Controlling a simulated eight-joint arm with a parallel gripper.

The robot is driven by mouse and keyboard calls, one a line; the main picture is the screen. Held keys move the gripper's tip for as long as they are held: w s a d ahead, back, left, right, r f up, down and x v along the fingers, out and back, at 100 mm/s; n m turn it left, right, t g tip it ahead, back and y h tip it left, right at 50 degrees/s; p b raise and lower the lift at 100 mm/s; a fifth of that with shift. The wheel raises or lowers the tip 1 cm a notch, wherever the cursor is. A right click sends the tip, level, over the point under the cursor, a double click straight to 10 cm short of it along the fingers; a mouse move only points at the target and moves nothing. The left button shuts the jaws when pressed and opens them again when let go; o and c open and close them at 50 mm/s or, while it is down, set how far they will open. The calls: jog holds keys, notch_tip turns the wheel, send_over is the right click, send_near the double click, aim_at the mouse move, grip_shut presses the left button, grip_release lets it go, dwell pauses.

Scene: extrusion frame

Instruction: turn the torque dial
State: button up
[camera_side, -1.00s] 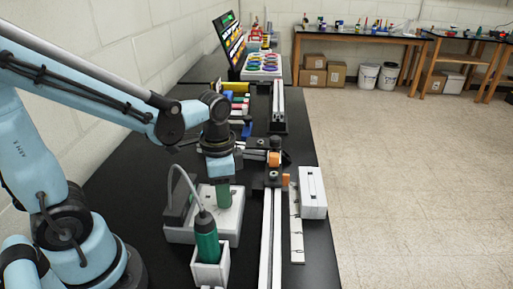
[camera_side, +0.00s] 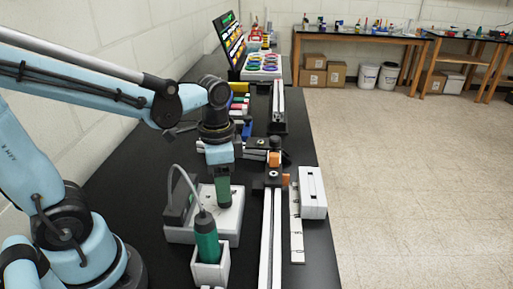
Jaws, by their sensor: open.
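The torque dial cannot be clearly made out; small details on top of a white box (camera_side: 178,235) are partly hidden behind my gripper. My gripper (camera_side: 224,204) points straight down over that box, with its green fingers just above or at the box's top. The fingers overlap in this view, so the gap between them is not visible, but the gripper is open. I cannot tell whether the fingers touch anything. A green electric screwdriver (camera_side: 206,240) with a curved grey cable stands upright in a white holder (camera_side: 210,274) in front of the box.
A dark upright panel (camera_side: 180,203) stands at the box's left. Aluminium extrusion rails (camera_side: 271,235) with black and orange clamps run to the right. A white block (camera_side: 312,193) and a marked strip (camera_side: 296,240) lie beyond them. Bins and a display rack are farther back.

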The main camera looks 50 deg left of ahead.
notch_tip(320, 180, up, 9)
dwell(0.5)
jog(key=f+n+t, duration=0.2)
jog(key=t, duration=0.1)
jog(key=f+n+t, duration=0.1)
jog(key=shift+w+a+f+n+t, duration=0.1)
jog(key=shift+w+f+n+t, duration=0.15)
jog(key=shift+f+n+t, duration=0.1)
jog(key=shift+w+a+f+n+t, duration=0.15)
jog(key=shift+f+n+t, duration=0.2)
jog(key=shift+n+t, duration=0.25)
jog(key=shift+w+d+f+n+t, duration=0.15)
jog(key=shift+f+n+t, duration=0.25)
jog(key=shift+t, duration=0.25)
